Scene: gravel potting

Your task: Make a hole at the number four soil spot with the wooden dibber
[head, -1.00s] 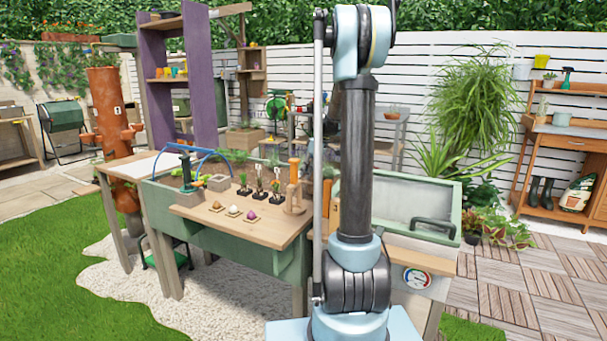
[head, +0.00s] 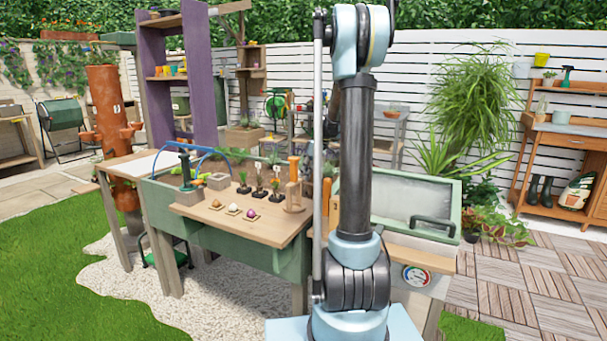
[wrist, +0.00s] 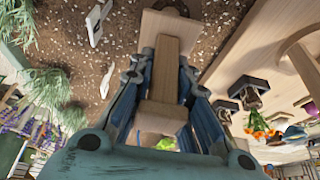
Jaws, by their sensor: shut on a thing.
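My gripper (wrist: 165,85) is shut on the wooden dibber (wrist: 172,60) in the wrist view. The pale wooden handle lies between the two blue-grey fingers. Brown soil speckled with white grit (wrist: 215,25) shows beyond the gripper. Pale markers, one at the upper left (wrist: 95,22) and one lower down (wrist: 108,80), stand in or over the soil. Their numbers cannot be read, so I cannot tell which spot is number four. The dibber's tip and its contact with the soil are not clear. In the head view my arm hides the gripper.
The green planter bench (head: 240,252) has a wooden front shelf (head: 225,218) with several bulbs (head: 233,209), plug plants (head: 260,183) and a wooden stand (head: 293,203). A blue hoop (head: 205,155) rises at its left. A glazed cold frame (head: 405,205) stands at the right.

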